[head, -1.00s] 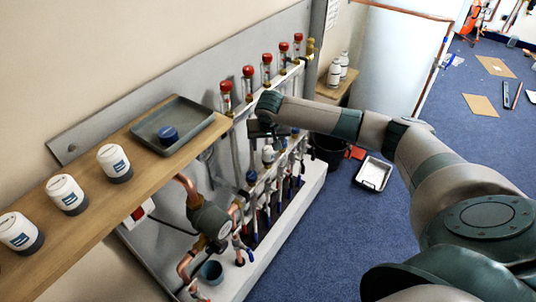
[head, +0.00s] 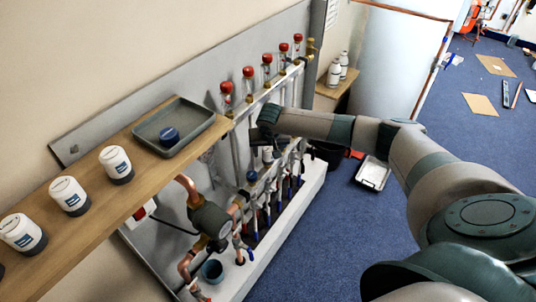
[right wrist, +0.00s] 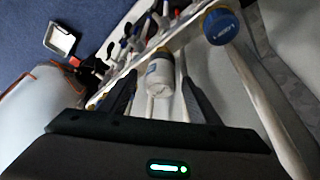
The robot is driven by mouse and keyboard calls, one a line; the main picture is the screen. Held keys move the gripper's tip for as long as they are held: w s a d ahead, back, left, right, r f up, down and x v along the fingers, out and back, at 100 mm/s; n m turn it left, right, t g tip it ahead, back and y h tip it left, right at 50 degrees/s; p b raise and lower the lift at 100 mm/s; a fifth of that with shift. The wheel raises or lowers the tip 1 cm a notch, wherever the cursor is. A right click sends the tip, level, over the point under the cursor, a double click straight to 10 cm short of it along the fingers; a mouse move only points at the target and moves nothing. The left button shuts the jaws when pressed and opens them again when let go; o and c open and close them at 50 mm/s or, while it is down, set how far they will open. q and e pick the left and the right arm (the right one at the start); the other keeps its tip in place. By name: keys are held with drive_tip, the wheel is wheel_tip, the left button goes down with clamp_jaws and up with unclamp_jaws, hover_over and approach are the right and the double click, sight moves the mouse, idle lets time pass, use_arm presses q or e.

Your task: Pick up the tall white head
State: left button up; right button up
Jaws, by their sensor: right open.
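The tall white head (right wrist: 160,72) is a white cylinder with a dark label, on a pipe of the manifold. It shows between the two dark fingers of my right gripper (right wrist: 160,80) in the right wrist view. The fingers are apart, one on each side of it; I cannot tell whether either touches it. In the head view the white head (head: 267,154) is small and partly hidden just below my right gripper (head: 261,138). My left gripper is out of view.
A blue-capped head (right wrist: 220,27) stands close by on the manifold rail. Red-topped valves (head: 248,72) line the wall behind. A wooden shelf (head: 98,220) at left holds white heads with dark bases and a grey tray (head: 206,119) with a blue cap.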

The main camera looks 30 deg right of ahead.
sight(268, 148)
drive_tip(key=shift+c, duration=0.6)
drive_tip(key=c, duration=1.1)
drive_tip(key=shift+r, duration=0.45)
wheel_tip(268, 148, up, 3)
drive_tip(key=shift+d+r+b, duration=0.1)
drive_tip(key=shift+r+b, duration=0.1)
drive_tip(key=shift+b, duration=0.25)
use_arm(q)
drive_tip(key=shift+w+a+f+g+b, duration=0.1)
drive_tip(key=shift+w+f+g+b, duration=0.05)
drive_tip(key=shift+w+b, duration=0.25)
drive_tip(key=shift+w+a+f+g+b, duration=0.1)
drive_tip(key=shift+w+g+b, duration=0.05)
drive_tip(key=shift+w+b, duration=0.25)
use_arm(e)
drive_tip(key=s+d+r, duration=0.2)
drive_tip(key=d, duration=0.1)
drive_tip(key=s+d+r, duration=0.2)
drive_tip(key=s, duration=0.1)
drive_tip(key=s+d+r, duration=0.2)
drive_tip(key=d, duration=0.1)
drive_tip(key=shift+s+d+r, duration=0.25)
drive_tip(key=shift+d+r, duration=0.05)
drive_tip(key=shift+r, duration=0.05)
